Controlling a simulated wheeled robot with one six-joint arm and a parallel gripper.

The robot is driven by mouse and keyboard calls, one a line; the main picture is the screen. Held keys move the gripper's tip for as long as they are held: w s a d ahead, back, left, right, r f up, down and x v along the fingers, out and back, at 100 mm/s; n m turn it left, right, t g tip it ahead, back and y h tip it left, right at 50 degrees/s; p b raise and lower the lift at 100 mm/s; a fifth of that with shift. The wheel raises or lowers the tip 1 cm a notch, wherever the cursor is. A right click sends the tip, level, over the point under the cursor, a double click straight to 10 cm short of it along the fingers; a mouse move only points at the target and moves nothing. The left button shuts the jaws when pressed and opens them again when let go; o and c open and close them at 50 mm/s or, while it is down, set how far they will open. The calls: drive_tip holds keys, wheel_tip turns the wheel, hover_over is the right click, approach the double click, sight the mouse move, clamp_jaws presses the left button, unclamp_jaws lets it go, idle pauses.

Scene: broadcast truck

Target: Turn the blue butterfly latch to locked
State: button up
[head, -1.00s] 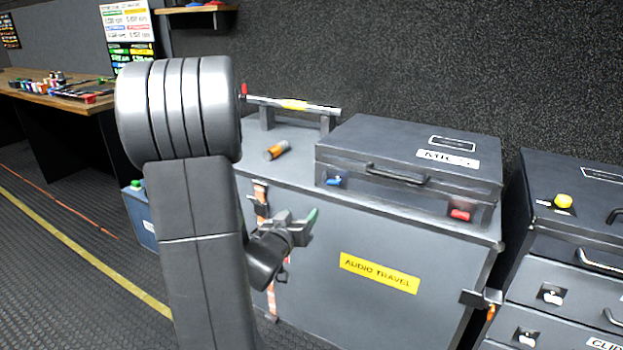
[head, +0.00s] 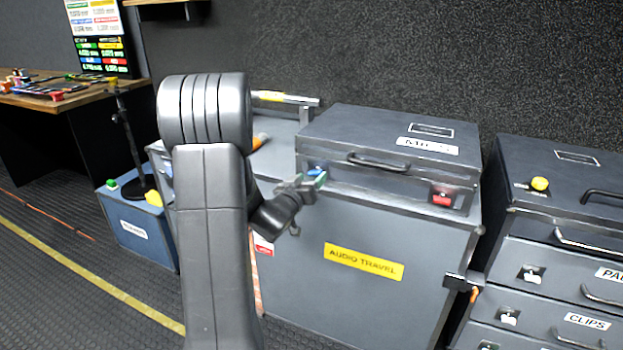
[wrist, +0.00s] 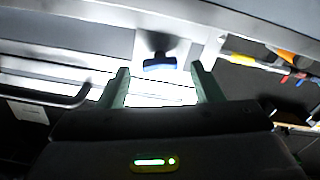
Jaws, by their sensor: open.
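The blue butterfly latch (head: 315,172) is on the front left of the grey MICS case (head: 385,150). I cannot tell the latch's exact angle.
A red latch (head: 442,198) is on the case's right front, with a black handle (head: 378,163) between. The case stands on the AUDIO TRAVEL trunk (head: 365,285). An orange cylinder (head: 261,141) lies left of the case. Grey drawers (head: 560,255) stand at right.

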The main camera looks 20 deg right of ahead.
drive_tip(key=shift+x, duration=0.8)
drive_tip(key=c, duration=1)
drive_tip(key=m+b, duration=0.3)
drive_tip(key=shift+m, duration=0.4)
drive_tip(key=o, duration=1)
drive_tip(key=shift+a, duration=0.1)
